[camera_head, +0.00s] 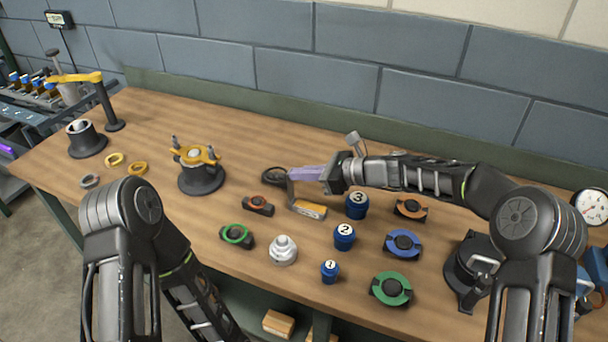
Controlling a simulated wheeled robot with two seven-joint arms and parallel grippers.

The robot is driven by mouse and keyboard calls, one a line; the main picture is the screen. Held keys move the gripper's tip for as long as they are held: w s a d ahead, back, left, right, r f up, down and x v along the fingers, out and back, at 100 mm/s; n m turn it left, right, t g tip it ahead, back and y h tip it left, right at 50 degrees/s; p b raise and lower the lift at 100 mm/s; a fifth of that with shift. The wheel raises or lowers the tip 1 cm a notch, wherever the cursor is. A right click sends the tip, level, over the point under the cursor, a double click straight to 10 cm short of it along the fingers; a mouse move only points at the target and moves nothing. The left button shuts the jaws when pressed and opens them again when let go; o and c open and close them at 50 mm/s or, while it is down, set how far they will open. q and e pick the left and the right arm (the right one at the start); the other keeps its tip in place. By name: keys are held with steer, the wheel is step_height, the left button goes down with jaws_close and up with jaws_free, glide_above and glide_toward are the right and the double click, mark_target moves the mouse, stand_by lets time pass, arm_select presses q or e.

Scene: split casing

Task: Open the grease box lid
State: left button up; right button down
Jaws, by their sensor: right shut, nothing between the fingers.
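My right gripper (292,178) reaches in from the right, low over the middle of the bench. Its fingers are shut with nothing between them. A dark round shallow container (272,175) lies just left of the fingertips; it may be the grease box, but I cannot tell whether its lid is on. A small box with an orange-yellow side (311,210) lies just below the fingers, partly hidden by them. I cannot tell whether the fingers touch either one. My left arm shows at lower left, but its gripper is out of view.
Blue cups numbered 3 (357,205), 2 (344,237) and 1 (330,271) stand on the wooden bench (150,205). Orange, blue and green ringed fixtures (391,289) lie right. A silver stepped part (283,250) stands in front. A yellow-topped housing (200,178) stands left.

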steer(key=shift+d, duration=0.1)
stand_by(0.3)
steer(key=b+v, duration=0.1)
steer(key=v, duration=0.6)
steer(key=shift+s+d+r+b, duration=0.15)
steer(key=shift+d+r+b, duration=0.1)
steer(key=shift+b, duration=0.15)
steer(key=shift+f, duration=0.1)
